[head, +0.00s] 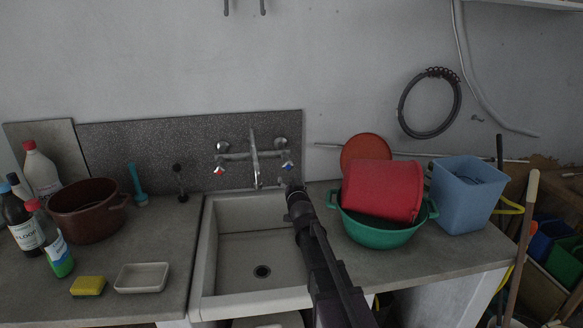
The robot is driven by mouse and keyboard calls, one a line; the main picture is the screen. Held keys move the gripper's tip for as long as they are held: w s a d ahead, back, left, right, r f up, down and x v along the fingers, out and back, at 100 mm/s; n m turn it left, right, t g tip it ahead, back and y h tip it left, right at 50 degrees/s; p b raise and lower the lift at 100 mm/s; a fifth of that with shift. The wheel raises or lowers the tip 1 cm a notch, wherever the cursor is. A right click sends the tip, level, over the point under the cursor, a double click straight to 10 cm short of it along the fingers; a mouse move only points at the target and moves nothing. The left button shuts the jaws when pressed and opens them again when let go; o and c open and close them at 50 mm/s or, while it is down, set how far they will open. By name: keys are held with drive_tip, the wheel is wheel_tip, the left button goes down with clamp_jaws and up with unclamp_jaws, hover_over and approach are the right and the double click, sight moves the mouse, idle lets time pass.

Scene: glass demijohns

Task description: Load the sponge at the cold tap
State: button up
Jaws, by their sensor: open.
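The yellow sponge (88,286) lies on the left worktop beside a white soap dish, well away from my gripper. The wall tap (254,156) stands above the sink (205,262). Its left handle (219,171) carries a red mark and its right handle, the cold tap (288,165), a blue mark. No water stream shows. My arm reaches up from the bottom over the sink's right edge. My gripper (294,189) is at its far end, just below the cold handle in the picture. It is open and no object shows in it; its fingers are small and dark.
The white dish (142,278) looks empty. A brown pot (88,211) and several bottles (42,172) crowd the left. A green basin (380,232) holding a red tub (382,190) and a blue bucket (468,194) stand right. The sink bowl is clear around its drain (262,271).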

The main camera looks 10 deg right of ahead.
sight(287, 169)
drive_tip(key=w, duration=1)
drive_tip(key=shift+w, duration=0.3)
drive_tip(key=c, duration=1.2)
